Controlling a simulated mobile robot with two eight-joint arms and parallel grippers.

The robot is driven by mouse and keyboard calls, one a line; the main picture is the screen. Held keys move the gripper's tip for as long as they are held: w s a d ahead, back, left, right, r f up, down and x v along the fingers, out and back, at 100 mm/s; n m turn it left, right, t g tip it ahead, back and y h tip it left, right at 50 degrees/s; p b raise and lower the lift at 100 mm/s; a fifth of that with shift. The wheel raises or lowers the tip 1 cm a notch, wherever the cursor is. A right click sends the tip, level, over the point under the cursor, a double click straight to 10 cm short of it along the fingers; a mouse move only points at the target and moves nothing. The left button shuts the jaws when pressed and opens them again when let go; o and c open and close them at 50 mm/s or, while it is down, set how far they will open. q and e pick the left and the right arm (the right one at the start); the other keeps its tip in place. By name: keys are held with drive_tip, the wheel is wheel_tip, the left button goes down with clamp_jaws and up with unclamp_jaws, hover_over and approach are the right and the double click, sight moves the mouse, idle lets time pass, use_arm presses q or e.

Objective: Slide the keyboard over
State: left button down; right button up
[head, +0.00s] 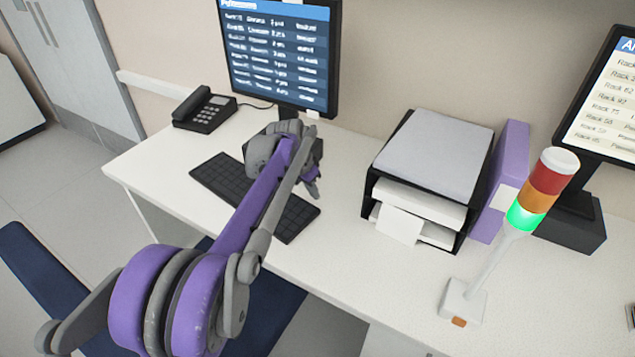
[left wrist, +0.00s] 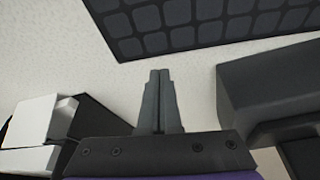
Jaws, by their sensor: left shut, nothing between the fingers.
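The black keyboard (head: 225,180) lies slantwise on the white desk, left of the middle in the head view. My left arm crosses over it and hides its middle part. My left gripper (head: 313,188) hangs over the desk at the keyboard's far right side, its fingers small in this view. In the left wrist view the keyboard (left wrist: 200,22) fills the upper right. There the left gripper (left wrist: 158,75) is shut and empty, its fingertips pointing toward the keyboard with a strip of bare desk between in the picture. My right gripper is not in view.
A monitor (head: 275,55) stands behind the keyboard, with a desk phone (head: 205,110) at left. A black paper tray (head: 450,205) with papers stands to the right, then a purple binder (head: 512,150) and a signal light (head: 540,190). Bare desk (head: 335,240) lies between keyboard and tray.

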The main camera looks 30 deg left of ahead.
sight(303, 204)
use_arm(q)
drive_tip(key=shift+s+a, duration=0.15)
drive_tip(key=shift+s, duration=0.5)
drive_tip(key=shift+s+a, duration=0.25)
drive_tip(key=shift+s, duration=0.6)
drive_tip(key=shift+s+a, duration=0.2)
drive_tip(key=shift+s, duration=0.65)
drive_tip(key=shift+w, duration=0.15)
